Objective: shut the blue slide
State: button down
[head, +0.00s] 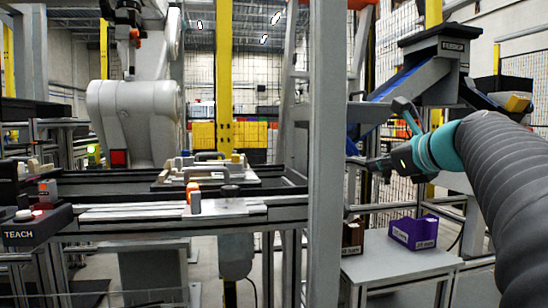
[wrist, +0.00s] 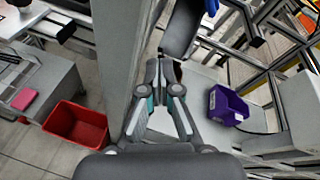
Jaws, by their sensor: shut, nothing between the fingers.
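A blue sloping strip (head: 396,84), which looks like the blue slide, runs along the grey chute under the hopper at the right of the head view. I cannot tell how far open it is. A small blue piece (wrist: 212,7) shows at the top edge of the wrist view; I cannot tell if it is the same part. My gripper (head: 358,162) is below the chute, beside the grey post, pointing left. In the wrist view my gripper (wrist: 160,68) is shut and empty, with its tips close to the post and a dark grey part.
The grey post (head: 327,150) stands close to my gripper. A purple bin (head: 413,232) sits on a grey table (head: 385,262) below, beside a brown box (head: 352,236). A red bin (wrist: 76,127) stands on the floor at left. A conveyor with fixtures (head: 170,212) lies left of the post.

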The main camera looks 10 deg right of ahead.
jog(key=d+r+m+t, duration=0.2)
jog(key=d+r+m, duration=0.2)
jog(key=d, duration=0.1)
jog(key=b, duration=0.1)
send_near(353, 145)
jog(key=x, duration=0.7)
jog(key=shift+w, duration=0.1)
